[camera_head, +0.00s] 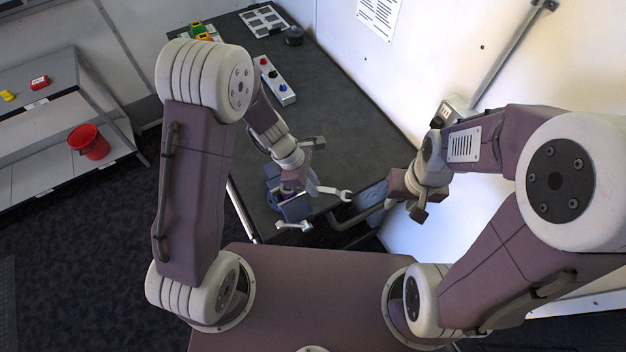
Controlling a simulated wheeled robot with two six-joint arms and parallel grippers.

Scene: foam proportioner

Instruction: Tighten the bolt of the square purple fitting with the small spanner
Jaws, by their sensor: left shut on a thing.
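My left gripper (294,188) is low over the front end of the dark bench, at a blue-grey block (295,211) with a purple part showing on it. The purple part, likely the square fitting, is mostly hidden by the gripper, and its bolt cannot be made out. A grey spanner (331,190) reaches out to the right beside this gripper, its open jaw to the right. A shorter spanner end (293,226) shows at the front of the block. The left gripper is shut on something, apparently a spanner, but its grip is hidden. My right gripper (408,199) is apart to the right and looks open and empty.
A control box with coloured knobs (274,81) stands farther back on the bench (335,110). A dark round object (293,36), a grid tray (263,20) and coloured items (201,31) are at the far end. A wall bounds the right. A shelf with a red bucket (88,142) stands left.

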